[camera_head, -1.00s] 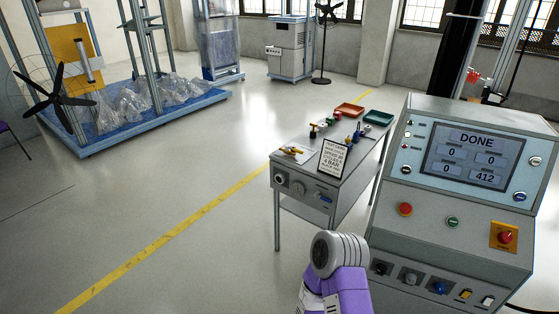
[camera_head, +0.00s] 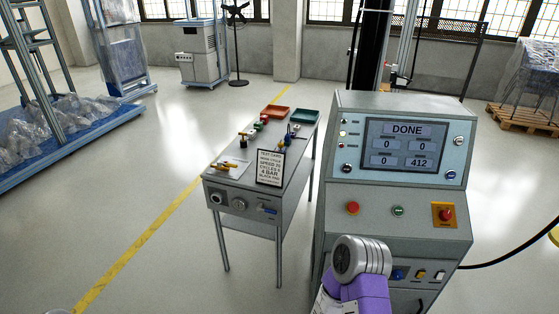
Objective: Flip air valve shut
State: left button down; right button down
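I cannot make out for certain which part is the air valve. A small red part (camera_head: 393,80) sits on the upright post behind the control console, too small to tell its form or position. The grey control console (camera_head: 340,250) stands right of centre; its screen (camera_head: 408,148) reads DONE, with 412 at the lower right. A purple and grey link of my own arm rises at the bottom, in front of the console's lower edge. Neither gripper is in view.
A grey side table (camera_head: 222,184) with a sign (camera_head: 270,167), small parts and two trays stands left of the console. Open floor lies to its left, crossed by a yellow line (camera_head: 150,243). A black hose (camera_head: 520,255) runs off right; a pallet (camera_head: 522,117) stands at the back right.

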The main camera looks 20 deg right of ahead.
aim_at(228, 165)
jog(key=z, duration=0.5)
jog(key=i, duration=1.35)
jog(key=u, duration=0.45)
